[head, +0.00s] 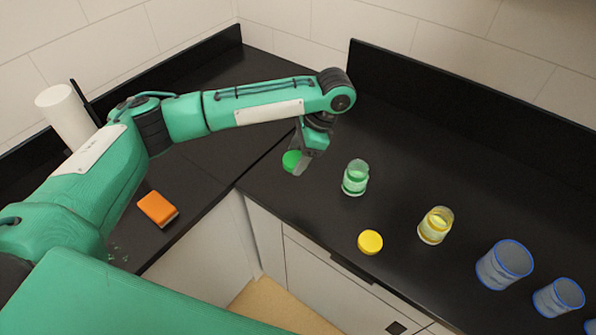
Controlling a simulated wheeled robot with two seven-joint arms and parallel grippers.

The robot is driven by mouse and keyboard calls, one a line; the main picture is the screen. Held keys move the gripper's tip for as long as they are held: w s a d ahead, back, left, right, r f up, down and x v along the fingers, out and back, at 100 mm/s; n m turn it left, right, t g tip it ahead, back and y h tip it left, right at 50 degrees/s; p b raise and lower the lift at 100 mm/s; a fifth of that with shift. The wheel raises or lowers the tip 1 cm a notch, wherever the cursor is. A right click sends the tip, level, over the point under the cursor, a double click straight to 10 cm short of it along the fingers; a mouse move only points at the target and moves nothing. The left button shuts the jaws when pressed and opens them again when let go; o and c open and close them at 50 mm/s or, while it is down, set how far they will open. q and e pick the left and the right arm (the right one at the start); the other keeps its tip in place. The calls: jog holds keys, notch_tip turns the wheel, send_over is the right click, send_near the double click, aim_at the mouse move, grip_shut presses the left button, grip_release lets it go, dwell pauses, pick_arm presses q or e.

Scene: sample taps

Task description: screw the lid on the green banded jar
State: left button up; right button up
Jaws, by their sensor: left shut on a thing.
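The green banded jar (355,178) is clear glass and stands upright and open on the black counter, right of my left gripper. A green lid (290,160) shows at the fingertips of my left gripper (298,163). The gripper points down and is shut on the lid, apart from the jar. Part of the lid is hidden behind the fingers. I cannot tell whether the lid touches the counter. My right gripper is not in view.
A yellow banded jar (435,226) and a yellow lid (370,242) are on the counter to the right. Blue-rimmed containers (504,264) stand farther right. An orange sponge-like block (157,209) and a white roll (66,115) are at left. Counter behind the jars is clear.

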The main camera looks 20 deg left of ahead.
pick_arm(q)
jog(key=shift+r, duration=2.5)
